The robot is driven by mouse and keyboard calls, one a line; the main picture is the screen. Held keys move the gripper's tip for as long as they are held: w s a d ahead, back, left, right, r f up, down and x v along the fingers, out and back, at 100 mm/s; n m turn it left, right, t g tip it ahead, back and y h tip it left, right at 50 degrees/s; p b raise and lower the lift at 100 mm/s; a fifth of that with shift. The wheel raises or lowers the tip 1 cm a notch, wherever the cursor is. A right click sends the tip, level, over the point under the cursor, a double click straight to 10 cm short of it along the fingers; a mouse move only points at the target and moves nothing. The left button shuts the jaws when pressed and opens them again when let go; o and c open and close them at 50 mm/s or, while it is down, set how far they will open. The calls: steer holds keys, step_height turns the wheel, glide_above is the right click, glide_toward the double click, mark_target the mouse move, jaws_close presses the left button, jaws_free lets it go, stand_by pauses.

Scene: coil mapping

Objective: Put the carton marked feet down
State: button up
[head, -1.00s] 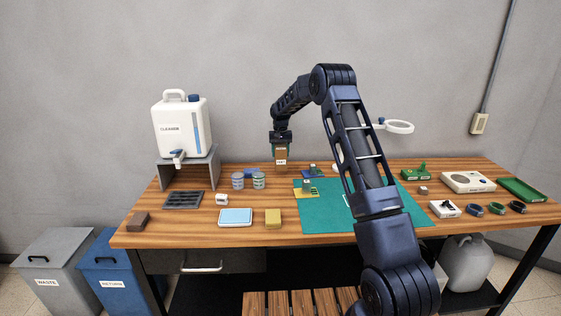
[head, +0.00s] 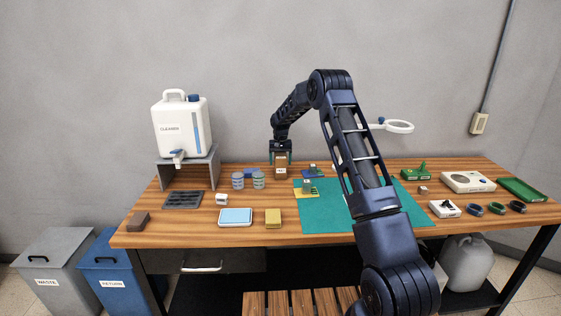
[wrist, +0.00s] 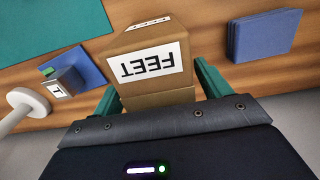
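The brown carton (head: 281,171) stands on the table near the back edge, its white label facing the front. In the wrist view the carton (wrist: 152,90) shows the word FEET, which reads upside down there. My gripper (head: 281,154) is directly above and around the carton's upper part. The carton's underside is hidden.
A blue block (wrist: 264,35) lies beside the carton. On the other side is a blue board (wrist: 88,68) with a small labelled part on it. The teal mat (head: 320,218) lies in front to the right. Striped cans (head: 258,181) stand to the left.

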step_height(320, 180, up, 12)
steer(key=shift+r, duration=0.25)
stand_by(0.6)
steer(key=s+d+r+t, duration=0.1)
steer(key=s+d+r, duration=0.4)
steer(key=s+r, duration=0.3)
steer(key=s+d+r+t, duration=0.1)
steer(key=s+d+r, duration=0.4)
steer(key=s, duration=0.6)
steer(key=s+d+r, duration=0.4)
steer(key=s+r, duration=0.4)
steer(key=s, duration=0.1)
steer(key=s+d+f+t, duration=0.1)
steer(key=s+d+f, duration=0.1)
steer(key=s, duration=0.8)
steer(key=s+d+f, duration=0.2)
steer(key=s, duration=0.9)
steer(key=s+d+f+t, duration=0.1)
steer(key=s+d, duration=0.2)
steer(key=s, duration=0.8)
steer(key=shift+f+t, duration=0.3)
steer(key=shift+f, duration=0.1)
